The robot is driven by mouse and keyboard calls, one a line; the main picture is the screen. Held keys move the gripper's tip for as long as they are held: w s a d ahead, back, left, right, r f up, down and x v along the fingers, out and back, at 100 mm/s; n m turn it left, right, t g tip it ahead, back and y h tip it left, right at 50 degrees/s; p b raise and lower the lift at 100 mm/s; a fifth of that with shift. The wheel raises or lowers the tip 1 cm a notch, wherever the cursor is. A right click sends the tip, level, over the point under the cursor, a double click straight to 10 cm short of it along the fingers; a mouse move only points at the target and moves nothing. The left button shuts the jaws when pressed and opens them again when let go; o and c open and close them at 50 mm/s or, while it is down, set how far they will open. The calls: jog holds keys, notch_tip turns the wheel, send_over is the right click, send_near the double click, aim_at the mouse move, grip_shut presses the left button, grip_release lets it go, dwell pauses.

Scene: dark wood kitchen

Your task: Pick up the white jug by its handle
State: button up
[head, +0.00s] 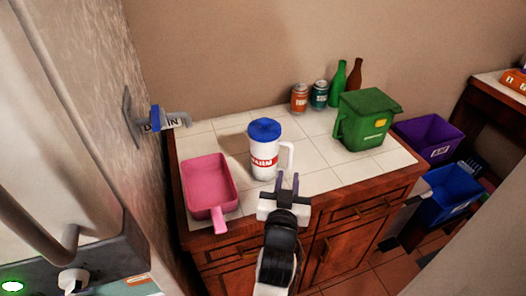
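The white jug (262,148) stands upright on the tiled counter. It has a blue lid (265,130) and a red band with white lettering. Its white handle (290,157) is on the right side of the body. My gripper (287,181) is just in front of and below the handle in the picture, with its two dark fingers apart and pointing toward it. I see nothing held between the fingers. Whether the fingertips touch or straddle the handle's lower end cannot be told from this view.
A pink pan-like container (209,183) lies left of the jug, its handle over the counter's front edge. A green bin (366,121) stands at the right. Two cans (299,98) and two bottles (338,84) stand at the back. Bare tiles (322,152) lie right of the jug.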

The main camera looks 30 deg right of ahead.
aim_at(290, 155)
jog(key=b+x, duration=0.4)
jog(key=b, duration=0.3)
jog(key=shift+w+d+f, duration=0.2)
jog(key=shift+r+p+x, duration=0.25)
jog(key=shift+p+x, duration=0.25)
jog(key=shift+x, duration=0.65)
jog(key=shift+f+p+x, duration=0.2)
jog(key=shift+p+x, duration=0.15)
jog(key=shift+x, duration=0.65)
jog(key=shift+f+p+x, duration=0.15)
jog(key=shift+p+x, duration=0.2)
jog(key=shift+x, duration=0.65)
jog(key=shift+f+p+x, duration=0.2)
jog(key=shift+p+x, duration=0.15)
jog(key=shift+x, duration=0.65)
jog(key=shift+w+a, duration=0.1)
grip_shut()
jog(key=shift+r, duration=0.15)
